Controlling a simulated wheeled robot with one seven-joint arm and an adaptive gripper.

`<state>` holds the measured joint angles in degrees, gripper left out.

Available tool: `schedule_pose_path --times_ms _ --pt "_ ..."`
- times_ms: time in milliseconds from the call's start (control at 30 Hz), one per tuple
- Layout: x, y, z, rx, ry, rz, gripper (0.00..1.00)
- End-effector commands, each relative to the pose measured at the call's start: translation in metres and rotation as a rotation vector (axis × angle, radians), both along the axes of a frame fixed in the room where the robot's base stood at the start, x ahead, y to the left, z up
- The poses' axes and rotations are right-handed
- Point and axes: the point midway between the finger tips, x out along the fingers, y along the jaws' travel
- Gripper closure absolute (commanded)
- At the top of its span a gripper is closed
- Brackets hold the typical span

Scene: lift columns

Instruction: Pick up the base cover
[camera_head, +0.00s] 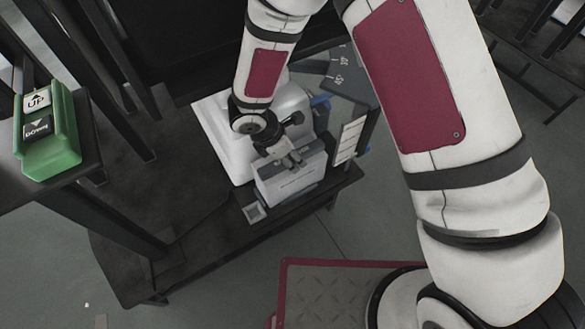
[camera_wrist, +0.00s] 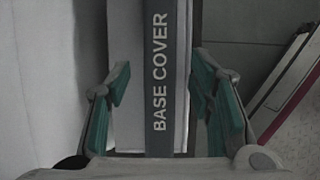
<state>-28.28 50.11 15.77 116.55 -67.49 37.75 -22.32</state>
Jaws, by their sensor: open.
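The base cover (camera_head: 292,184) is a light grey, box-like piece standing upright on the dark table in the head view. In the wrist view, its dark grey edge strip (camera_wrist: 178,38) carries the words "BASE COVER" and runs down the middle. My gripper (camera_head: 290,161) is at the top of the cover in the head view. In the wrist view, its two green-padded fingers (camera_wrist: 160,88) are open, one on each side of the strip, with gaps visible. How deep the fingers reach is hard to tell.
A white machine (camera_head: 215,135) stands behind the cover. A panel with white labels (camera_head: 350,137) stands close on the right. A small square tray (camera_head: 255,212) sits at the dark table's (camera_head: 200,244) front edge. A green up/down button box (camera_head: 47,132) is at the left.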

Motion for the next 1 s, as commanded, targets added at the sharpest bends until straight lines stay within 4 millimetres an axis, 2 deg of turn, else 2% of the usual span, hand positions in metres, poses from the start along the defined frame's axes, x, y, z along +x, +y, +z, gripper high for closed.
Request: schedule_pose_path --times_ms 733,933,1000 --pt "0.0 0.0 -0.0047 0.0 0.0 0.0 0.52" --pt "0.0001 0.0002 -0.0048 0.001 -0.001 0.0 0.97" --pt "0.0001 0.0001 -0.0049 0.0 0.0 0.0 1.0"
